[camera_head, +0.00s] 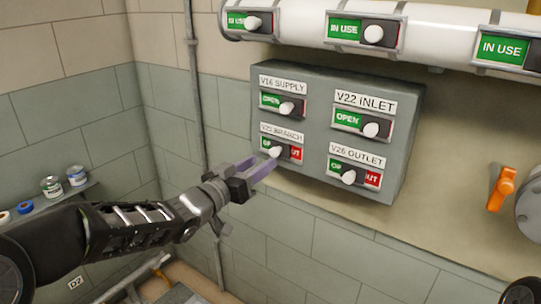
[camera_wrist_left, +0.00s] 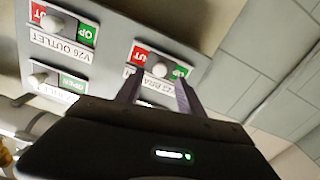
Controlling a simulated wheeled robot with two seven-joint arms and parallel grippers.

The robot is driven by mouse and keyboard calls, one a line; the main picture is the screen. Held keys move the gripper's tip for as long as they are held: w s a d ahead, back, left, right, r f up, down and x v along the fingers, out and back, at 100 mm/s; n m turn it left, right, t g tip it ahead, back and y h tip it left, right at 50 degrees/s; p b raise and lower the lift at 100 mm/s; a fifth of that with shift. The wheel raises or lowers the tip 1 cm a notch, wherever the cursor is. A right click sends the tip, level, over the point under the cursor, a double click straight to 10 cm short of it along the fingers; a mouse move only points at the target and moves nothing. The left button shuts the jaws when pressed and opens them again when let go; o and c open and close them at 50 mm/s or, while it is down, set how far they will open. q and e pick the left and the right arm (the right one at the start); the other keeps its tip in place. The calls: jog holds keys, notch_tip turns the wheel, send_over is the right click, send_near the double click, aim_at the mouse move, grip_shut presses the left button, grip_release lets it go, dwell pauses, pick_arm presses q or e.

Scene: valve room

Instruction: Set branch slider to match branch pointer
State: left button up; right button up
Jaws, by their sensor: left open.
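The branch slider (camera_head: 291,153) is at the lower left of a grey panel (camera_head: 330,92), under a label that appears to read V25 BRANCH. Its white knob (camera_head: 274,152) sits between a green part on the left and a red part on the right. The knob also shows in the left wrist view (camera_wrist_left: 160,70), upside down. My left gripper (camera_head: 263,166) is open with its fingertips close to the knob. In the left wrist view the two fingers (camera_wrist_left: 158,82) point at either side of the knob; contact cannot be told. I cannot identify a branch pointer. My right gripper is not seen.
The V16 SUPPLY slider (camera_head: 283,104), V22 INLET slider (camera_head: 362,124) and V26 OUTLET slider (camera_head: 354,174) share the panel. A white pipe (camera_head: 300,23) with IN USE sliders runs above. An orange lever (camera_head: 502,187) is at the right. Jars (camera_head: 51,187) stand on a left shelf.

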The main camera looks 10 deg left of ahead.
aim_at(272, 155)
pick_arm(q)
jog(key=x, duration=0.5)
jog(key=shift+w+p, duration=0.25)
jog(key=shift+p, duration=0.15)
grip_shut()
dwell(1.0)
